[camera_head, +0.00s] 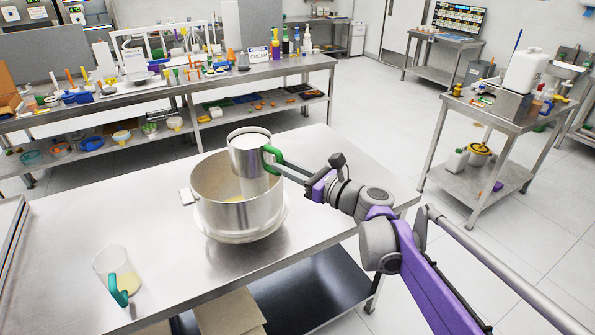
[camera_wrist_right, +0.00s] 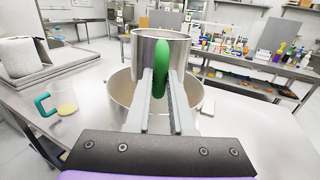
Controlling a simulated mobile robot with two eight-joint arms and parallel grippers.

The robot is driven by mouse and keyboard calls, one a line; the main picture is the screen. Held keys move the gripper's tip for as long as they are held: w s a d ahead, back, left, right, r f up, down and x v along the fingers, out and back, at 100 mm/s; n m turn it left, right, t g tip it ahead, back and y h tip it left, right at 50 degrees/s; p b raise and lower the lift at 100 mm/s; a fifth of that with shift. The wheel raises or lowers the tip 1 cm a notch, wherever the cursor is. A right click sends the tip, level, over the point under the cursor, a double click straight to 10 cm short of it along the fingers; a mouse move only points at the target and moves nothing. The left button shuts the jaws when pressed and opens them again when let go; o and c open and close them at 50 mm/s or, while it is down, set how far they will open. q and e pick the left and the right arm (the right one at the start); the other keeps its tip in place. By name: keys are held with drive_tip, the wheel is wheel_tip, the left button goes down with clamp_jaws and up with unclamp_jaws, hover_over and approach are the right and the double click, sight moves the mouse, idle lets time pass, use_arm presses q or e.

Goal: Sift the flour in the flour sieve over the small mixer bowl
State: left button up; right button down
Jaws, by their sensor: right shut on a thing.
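The flour sieve (camera_head: 249,158) is a steel cylinder with a green handle. It is upright over the opening of the small mixer bowl (camera_head: 215,205), a steel bowl on the table. Pale material shows at the sieve's top and in the bowl. My right gripper (camera_head: 277,163) is shut on the sieve's green handle, coming in from the right. In the right wrist view the sieve (camera_wrist_right: 150,50) stands in front of the fingers, with the bowl (camera_wrist_right: 120,88) beneath and around it. My left gripper is not in view.
A clear jug (camera_head: 112,268) with a teal handle and some yellowish content stands at the table's front left. The steel table (camera_head: 90,215) is otherwise mostly clear around the bowl. A crowded bench (camera_head: 150,97) is behind, and a steel cart (camera_head: 490,112) is at right.

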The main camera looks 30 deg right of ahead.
sight(267, 157)
drive_tip(key=shift+x, duration=3.55)
drive_tip(key=shift+d, duration=1.25)
drive_tip(key=shift+w+a+p, duration=0.1)
drive_tip(key=shift+a+p, duration=0.25)
drive_tip(key=shift+a, duration=2.25)
drive_tip(key=shift+d, duration=0.2)
drive_tip(key=d, duration=0.5)
drive_tip(key=shift+s, duration=0.2)
drive_tip(key=shift+a, duration=0.1)
